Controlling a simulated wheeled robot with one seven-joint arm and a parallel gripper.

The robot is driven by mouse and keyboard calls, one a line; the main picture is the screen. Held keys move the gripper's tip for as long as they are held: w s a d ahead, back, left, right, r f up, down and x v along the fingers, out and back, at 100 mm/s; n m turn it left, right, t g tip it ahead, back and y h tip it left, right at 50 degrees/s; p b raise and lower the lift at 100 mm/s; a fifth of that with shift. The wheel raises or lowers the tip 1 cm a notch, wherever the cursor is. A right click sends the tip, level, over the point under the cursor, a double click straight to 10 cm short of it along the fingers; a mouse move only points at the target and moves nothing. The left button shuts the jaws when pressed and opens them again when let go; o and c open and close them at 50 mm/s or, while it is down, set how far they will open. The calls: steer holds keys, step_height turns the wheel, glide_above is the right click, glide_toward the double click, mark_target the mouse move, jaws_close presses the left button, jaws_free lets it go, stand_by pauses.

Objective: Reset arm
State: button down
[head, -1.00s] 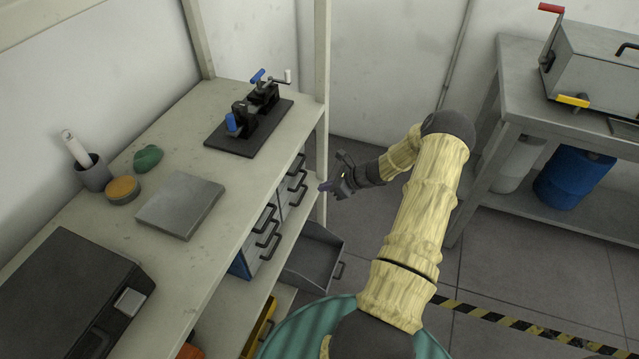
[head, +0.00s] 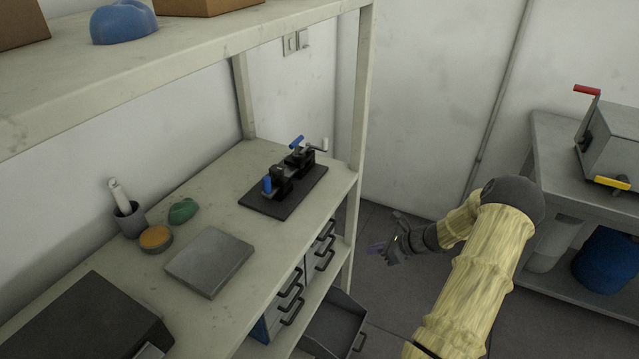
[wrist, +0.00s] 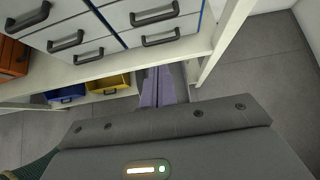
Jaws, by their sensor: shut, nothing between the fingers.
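My gripper (head: 380,248) is at the end of my yellow arm, in the open space to the right of the workbench (head: 120,262). It hangs beside the shelf post, apart from the bench. In the wrist view its two purple-grey fingers (wrist: 157,87) lie together, with nothing between them. They point toward the lower shelf below the drawers. My arm is bent, with its elbow at the right of the head view.
Grey drawers (head: 291,297) with black handles sit under the bench top, with an open grey bin (head: 335,325) below. A clamp fixture (head: 284,187) stands on the bench. A second table (head: 560,165) with a grey machine is at right. An upper shelf (head: 200,45) overhangs the left.

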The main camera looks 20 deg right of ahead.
steer(key=s+a+r+n+g+h, duration=0.1)
steer(key=s+a+r+n+g, duration=0.15)
steer(key=a+r+n, duration=0.4)
steer(key=s+a+r+n+g+h, duration=0.1)
steer(key=s+a+r+n+g, duration=0.15)
steer(key=a+n, duration=0.6)
steer(key=s+a+r+n+h, duration=0.4)
steer(key=s+a+r+n, duration=0.7)
steer(key=a+n, duration=0.2)
steer(key=w+p+v, duration=0.2)
steer(key=p+v, duration=0.6)
steer(key=w+r+p+v, duration=0.1)
steer(key=p+v, duration=0.6)
steer(key=p, duration=0.1)
steer(key=shift+w+r+p, duration=0.25)
steer(key=shift+r+p, duration=0.05)
steer(key=shift+r, duration=0.05)
steer(key=shift+a, duration=0.15)
steer(key=shift+w+a, duration=0.1)
